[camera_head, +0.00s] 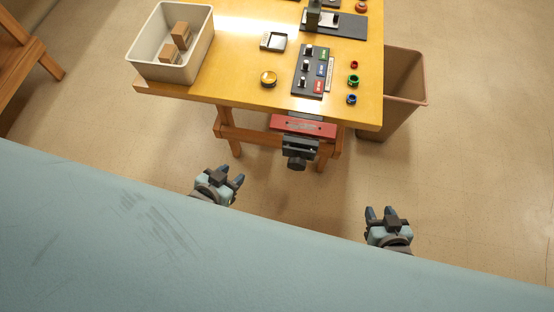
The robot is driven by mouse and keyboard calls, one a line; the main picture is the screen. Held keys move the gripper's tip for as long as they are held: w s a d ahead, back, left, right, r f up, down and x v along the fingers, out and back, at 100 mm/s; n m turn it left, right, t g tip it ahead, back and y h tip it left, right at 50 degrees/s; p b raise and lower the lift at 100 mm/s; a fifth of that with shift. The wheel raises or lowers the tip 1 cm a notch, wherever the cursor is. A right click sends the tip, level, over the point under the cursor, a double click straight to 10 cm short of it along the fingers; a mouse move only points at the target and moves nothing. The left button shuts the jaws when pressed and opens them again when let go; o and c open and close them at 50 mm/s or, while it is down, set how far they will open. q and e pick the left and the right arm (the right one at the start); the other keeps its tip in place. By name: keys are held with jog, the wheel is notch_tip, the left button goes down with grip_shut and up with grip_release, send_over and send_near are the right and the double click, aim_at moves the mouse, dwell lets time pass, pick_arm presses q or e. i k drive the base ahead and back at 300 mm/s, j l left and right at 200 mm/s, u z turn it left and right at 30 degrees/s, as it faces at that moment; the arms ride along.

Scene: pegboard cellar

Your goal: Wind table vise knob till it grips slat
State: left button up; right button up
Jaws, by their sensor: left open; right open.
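The table vise (301,146) is mounted at the front edge of the yellow table (235,65). Its dark knob (297,163) faces me at the near end. A long red bar (303,126) lies crosswise between the dark vise part and the table edge; I cannot tell if it is the slat or part of the vise, or if there is a gap. My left gripper (230,177) is open and empty, left of and nearer than the knob. My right gripper (380,211) is open and empty, to the right and nearer. Neither touches the vise.
On the table are a white bin (140,62) with brown blocks, a brass knob (268,79), a small square tray (273,41), a dark switch panel (302,82) and several coloured rings. A brown bin (405,91) stands right of the table. Floor around the vise is clear.

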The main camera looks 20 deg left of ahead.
aim_at(296, 164)
jog(key=k+j, duration=0.1)
jog(key=j, duration=0.3)
jog(key=k+j, duration=0.1)
jog(key=j, duration=0.3)
jog(key=k+j, duration=0.1)
jog(key=j, duration=0.3)
jog(key=k+j, duration=0.1)
jog(key=j, duration=0.3)
jog(key=k+j, duration=0.1)
jog(key=j, duration=0.3)
